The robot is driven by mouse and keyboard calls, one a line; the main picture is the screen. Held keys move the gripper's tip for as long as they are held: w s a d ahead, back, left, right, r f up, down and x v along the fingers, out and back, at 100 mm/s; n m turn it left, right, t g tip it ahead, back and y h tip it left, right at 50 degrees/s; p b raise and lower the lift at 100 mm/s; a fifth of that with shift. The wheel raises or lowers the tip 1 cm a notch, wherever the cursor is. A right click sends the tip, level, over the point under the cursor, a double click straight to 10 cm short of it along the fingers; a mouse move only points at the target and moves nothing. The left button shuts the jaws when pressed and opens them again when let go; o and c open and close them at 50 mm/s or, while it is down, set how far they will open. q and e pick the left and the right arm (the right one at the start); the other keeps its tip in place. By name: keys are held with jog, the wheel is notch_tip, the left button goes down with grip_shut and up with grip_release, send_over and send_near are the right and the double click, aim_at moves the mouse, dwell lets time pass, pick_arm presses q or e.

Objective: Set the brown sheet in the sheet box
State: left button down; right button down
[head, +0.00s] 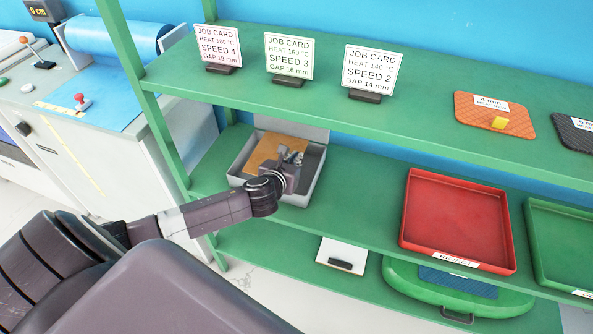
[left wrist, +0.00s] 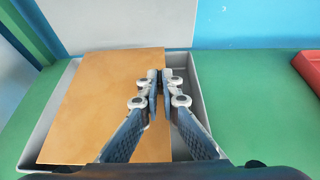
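The brown sheet (head: 266,150) is a flat tan-brown rectangle in the grey sheet box (head: 234,174) on the middle shelf. It also shows in the left wrist view (left wrist: 105,100), over the left part of the box (left wrist: 40,125). Its far edge overlaps the box's back rim there, and I cannot tell whether it lies flat on the floor. My left gripper (head: 294,158) is over the box at the sheet's right side. Its fingers (left wrist: 159,82) are close together at the sheet's right edge; the grip itself is hidden. My right gripper is not in view.
A red tray (head: 457,220) and a green tray (head: 560,235) stand to the right on the same shelf. Job cards (head: 289,57) and an orange sheet (head: 494,115) are on the shelf above. Green shelf is clear between the box and the red tray.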

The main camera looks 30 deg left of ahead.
pick_arm(q)
notch_tip(320, 180, down, 6)
jog(key=shift+w+f+b, duration=0.15)
jog(key=shift+b, duration=0.55)
jog(key=shift+w+f, duration=0.25)
jog(key=shift+f, duration=0.1)
jog(key=shift+a, duration=0.1)
jog(key=c, duration=2.2)
grip_release()
jog(key=shift+o, duration=0.2)
jog(key=p+v, duration=0.1)
jog(key=v, duration=1.1)
